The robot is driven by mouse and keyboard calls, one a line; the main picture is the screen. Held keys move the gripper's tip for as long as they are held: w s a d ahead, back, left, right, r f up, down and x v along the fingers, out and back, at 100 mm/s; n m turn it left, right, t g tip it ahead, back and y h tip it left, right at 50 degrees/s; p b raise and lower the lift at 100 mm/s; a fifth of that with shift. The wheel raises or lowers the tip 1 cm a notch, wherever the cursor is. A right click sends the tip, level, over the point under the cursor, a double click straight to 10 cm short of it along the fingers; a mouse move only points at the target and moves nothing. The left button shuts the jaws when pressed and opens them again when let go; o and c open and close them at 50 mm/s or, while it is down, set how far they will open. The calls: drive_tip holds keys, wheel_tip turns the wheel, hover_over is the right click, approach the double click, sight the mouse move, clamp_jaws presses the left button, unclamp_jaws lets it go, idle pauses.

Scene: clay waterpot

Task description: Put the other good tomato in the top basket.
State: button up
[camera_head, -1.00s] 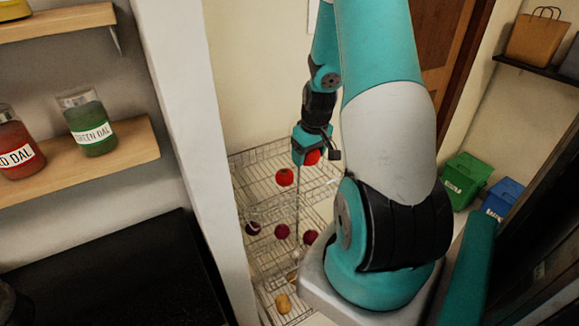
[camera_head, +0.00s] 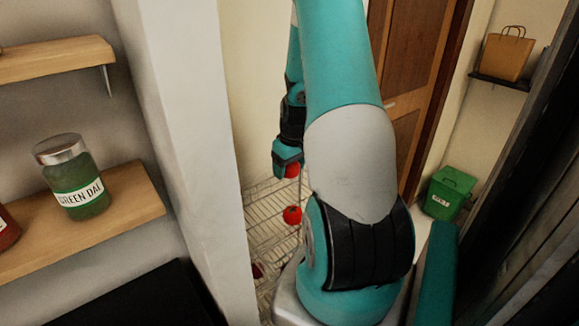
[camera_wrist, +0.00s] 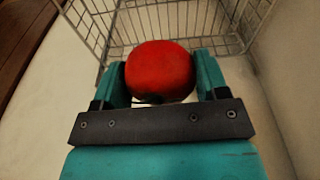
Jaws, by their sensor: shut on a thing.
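My gripper (camera_head: 290,168) is shut on a red tomato (camera_head: 292,171), held above the top basket (camera_head: 262,205) of a wire rack. In the wrist view the same tomato (camera_wrist: 160,71) sits between the two teal fingers of my gripper (camera_wrist: 161,76), with a dark patch on its lower side. The wire basket (camera_wrist: 100,28) shows beyond it. Another red tomato (camera_head: 292,215) rests in the top basket below my gripper. My arm hides the right part of the rack.
A dark red item (camera_head: 258,271) shows lower in the rack, mostly hidden. A pale pillar (camera_head: 190,150) stands close left of the rack. A shelf (camera_head: 130,195) holds a green dal jar (camera_head: 75,180). A green bin (camera_head: 447,193) stands at right.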

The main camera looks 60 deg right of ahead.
sight(297, 171)
drive_tip(key=shift+d+f+b, duration=0.1)
drive_tip(key=shift+f+b, duration=1.9)
drive_tip(key=shift+f, duration=0.8)
drive_tip(key=o, duration=1)
drive_tip(key=shift+o, duration=0.2)
wheel_tip(297, 171, up, 17)
drive_tip(key=s+b, duration=0.2)
drive_tip(key=shift+s+a+r, duration=0.15)
drive_tip(key=shift+s+a, duration=0.15)
drive_tip(key=shift+a, duration=0.15)
